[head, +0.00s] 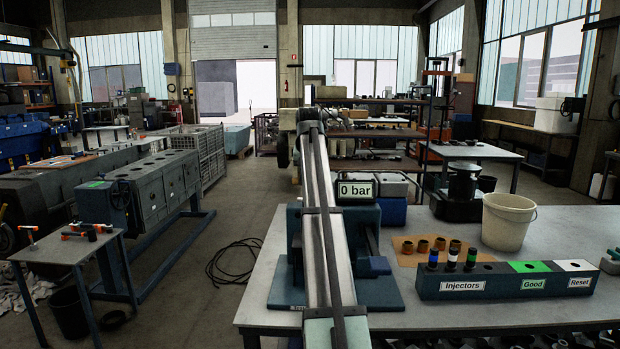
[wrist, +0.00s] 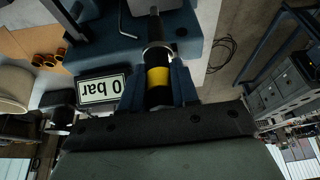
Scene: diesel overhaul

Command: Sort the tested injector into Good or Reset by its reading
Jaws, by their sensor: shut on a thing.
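My gripper (wrist: 168,84) is shut on an injector with a yellow band (wrist: 157,77), seen in the wrist view. The injector's dark end points to the blue test stand (wrist: 195,45); I cannot tell whether it is seated there. The stand's display (head: 357,190) reads "0 bar"; it also shows in the wrist view (wrist: 103,90). In the head view my arm hides the gripper and this injector. The rack (head: 450,284) has an Injectors section holding blue-, white- and green-banded injectors (head: 452,258). Its green Good section (head: 533,267) and white Reset section (head: 575,266) look empty.
The rack stands on the grey workbench (head: 400,319), right of the test stand. Behind it are a brown mat (head: 405,259) with several brass-coloured cups and a cream bucket (head: 508,222). A blue box (head: 392,210) stands behind the display.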

